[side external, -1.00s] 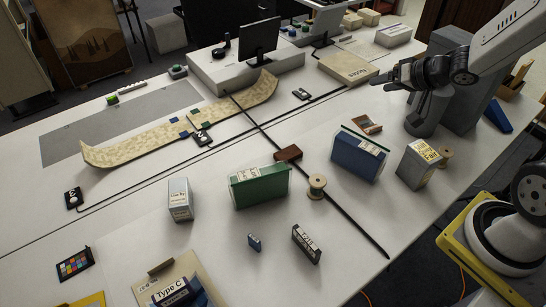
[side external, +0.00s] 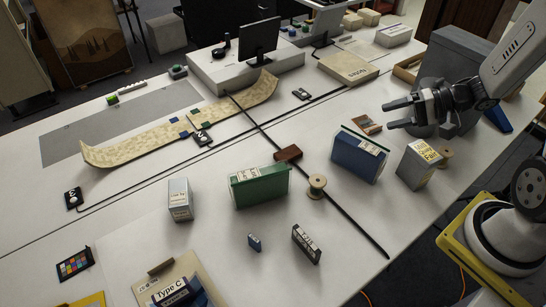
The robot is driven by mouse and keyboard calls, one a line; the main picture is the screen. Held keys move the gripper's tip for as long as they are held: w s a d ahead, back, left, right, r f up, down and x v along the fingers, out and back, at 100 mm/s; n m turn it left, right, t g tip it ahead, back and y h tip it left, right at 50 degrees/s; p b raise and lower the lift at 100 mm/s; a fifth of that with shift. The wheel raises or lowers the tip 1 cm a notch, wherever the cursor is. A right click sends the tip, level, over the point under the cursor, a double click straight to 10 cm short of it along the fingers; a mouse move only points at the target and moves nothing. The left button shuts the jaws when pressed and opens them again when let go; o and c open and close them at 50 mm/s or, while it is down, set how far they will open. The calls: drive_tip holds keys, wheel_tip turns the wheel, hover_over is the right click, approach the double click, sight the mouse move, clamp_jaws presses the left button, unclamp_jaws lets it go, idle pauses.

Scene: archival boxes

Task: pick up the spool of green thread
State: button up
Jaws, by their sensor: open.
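A spool (side external: 317,187) with wooden flanges and pale thread, possibly greenish, stands upright on the white table, right of the green box. A second, tan spool (side external: 446,158) stands further right, partly hidden behind the grey-white box; I cannot tell its thread colour for certain. My gripper (side external: 387,115) is open and empty, with its two fingers pointing left. It hangs above the table, behind the blue box and apart from both spools.
The green box (side external: 260,186), blue box (side external: 359,156) and grey-white box (side external: 419,165) stand near the spools. A brown block (side external: 288,153) lies behind the nearer spool. A dark cable (side external: 345,212) runs beside it.

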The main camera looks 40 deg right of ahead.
approach(317, 187)
drive_tip(key=d, duration=0.1)
drive_tip(key=s+d+r, duration=0.1)
drive_tip(key=d, duration=0.1)
drive_tip(key=s+d, duration=0.1)
drive_tip(key=d, duration=0.1)
drive_tip(key=shift+r, duration=0.2)
drive_tip(key=shift+x, duration=3.3)
drive_tip(key=shift+f, duration=0.15)
drive_tip(key=shift+x, duration=2.6)
drive_tip(key=shift+d, duration=0.15)
clamp_jaws()
